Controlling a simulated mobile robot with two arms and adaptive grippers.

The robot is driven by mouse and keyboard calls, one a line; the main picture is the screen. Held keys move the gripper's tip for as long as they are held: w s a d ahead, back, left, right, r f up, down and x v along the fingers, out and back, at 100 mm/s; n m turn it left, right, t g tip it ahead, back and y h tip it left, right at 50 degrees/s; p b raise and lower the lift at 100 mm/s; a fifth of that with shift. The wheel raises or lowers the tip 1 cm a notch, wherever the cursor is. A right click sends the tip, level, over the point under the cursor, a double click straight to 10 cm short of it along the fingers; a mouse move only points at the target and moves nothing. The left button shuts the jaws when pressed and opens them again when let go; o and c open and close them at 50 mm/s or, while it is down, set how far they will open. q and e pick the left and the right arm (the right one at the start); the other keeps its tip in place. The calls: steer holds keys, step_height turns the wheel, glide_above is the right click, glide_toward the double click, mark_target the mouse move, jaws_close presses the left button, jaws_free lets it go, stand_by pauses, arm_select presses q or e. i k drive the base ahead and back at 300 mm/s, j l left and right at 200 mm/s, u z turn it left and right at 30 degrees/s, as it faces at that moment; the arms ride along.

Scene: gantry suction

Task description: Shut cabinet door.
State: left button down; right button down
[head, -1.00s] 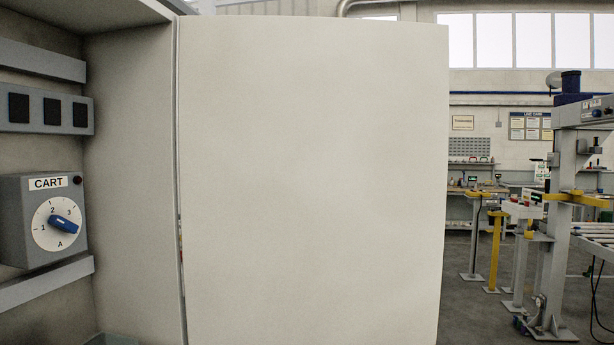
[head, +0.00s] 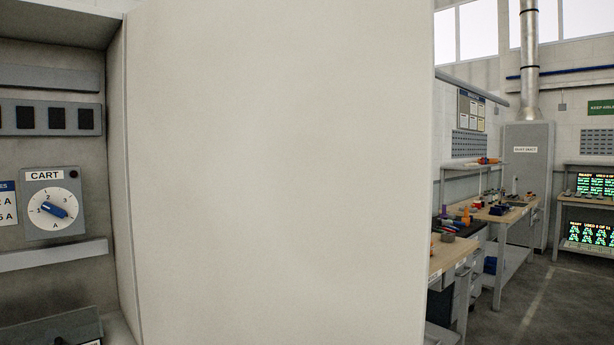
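The cabinet door (head: 280,180) is a large plain pale panel that fills the middle of the head view. It stands open, hinged at its left edge beside the cabinet's side wall (head: 117,190). The cabinet interior shows at the left, with a grey box labelled CART (head: 54,203) that has a blue rotary knob (head: 54,210). No handle shows on the visible face of the door. Neither of my grippers is in view.
Beyond the door's right edge stand workbenches (head: 505,214) with tools and small parts. A grey cabinet with a duct (head: 528,165) and a table with lit screens (head: 592,234) stand farther right. Floor (head: 540,310) is clear at the lower right.

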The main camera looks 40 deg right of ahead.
mark_target(281, 152)
steer(key=l+u, duration=0.15)
steer(key=l, duration=0.25)
steer(key=k+l+u, duration=0.1)
steer(key=l, duration=0.3)
steer(key=k+l+u, duration=0.15)
steer(key=l, duration=0.2)
steer(key=k+l+u, duration=0.1)
steer(key=l, duration=0.25)
steer(key=k+l+u, duration=0.15)
steer(key=l, duration=0.25)
